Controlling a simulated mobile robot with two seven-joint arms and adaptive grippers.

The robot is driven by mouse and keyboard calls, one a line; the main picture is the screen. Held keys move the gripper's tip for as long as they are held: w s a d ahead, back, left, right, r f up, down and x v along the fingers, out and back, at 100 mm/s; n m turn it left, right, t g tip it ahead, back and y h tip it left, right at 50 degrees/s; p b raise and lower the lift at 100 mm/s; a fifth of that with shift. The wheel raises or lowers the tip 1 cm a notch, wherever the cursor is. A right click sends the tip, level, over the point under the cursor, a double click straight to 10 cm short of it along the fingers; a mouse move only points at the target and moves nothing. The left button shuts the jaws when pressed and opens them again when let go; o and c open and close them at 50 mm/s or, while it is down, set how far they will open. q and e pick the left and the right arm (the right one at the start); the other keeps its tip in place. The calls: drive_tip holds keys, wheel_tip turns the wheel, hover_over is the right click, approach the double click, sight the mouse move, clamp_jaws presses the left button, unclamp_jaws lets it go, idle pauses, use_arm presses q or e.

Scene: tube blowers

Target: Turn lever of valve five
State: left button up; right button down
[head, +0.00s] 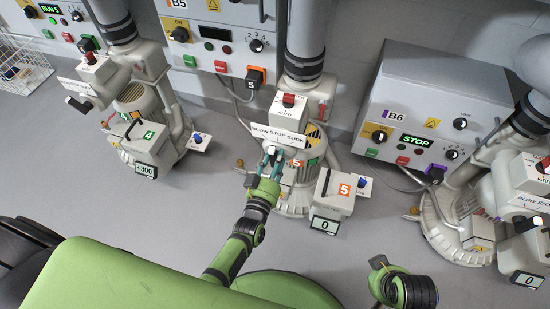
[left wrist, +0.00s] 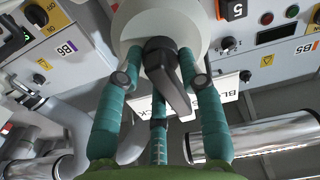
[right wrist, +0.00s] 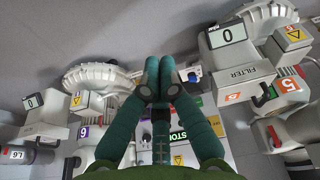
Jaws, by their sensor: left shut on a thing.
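Valve five is the white unit in the middle of the head view, with a "BLOW STOP SUCK" plate (head: 278,132) and an orange 5 label (head: 297,163). Its black lever (left wrist: 172,75) shows large in the left wrist view, between the teal fingers of my left gripper (left wrist: 160,55).
The filter box marked 5 (head: 335,190), with a 0 display (head: 325,225), stands right of my left gripper. Station four (head: 150,140) is at the left. The B6 box (head: 430,110) and another blower (head: 465,215) are at the right. Grey floor lies between them.

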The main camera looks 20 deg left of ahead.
use_arm(q)
drive_tip(key=shift+m, duration=0.5)
use_arm(e)
drive_tip(key=shift+f, duration=0.35)
use_arm(q)
drive_tip(key=o, duration=0.9)
drive_tip(key=shift+s+f, duration=0.1)
drive_tip(key=shift+s, duration=0.35)
drive_tip(key=s, duration=1.1)
drive_tip(key=shift+a, duration=0.2)
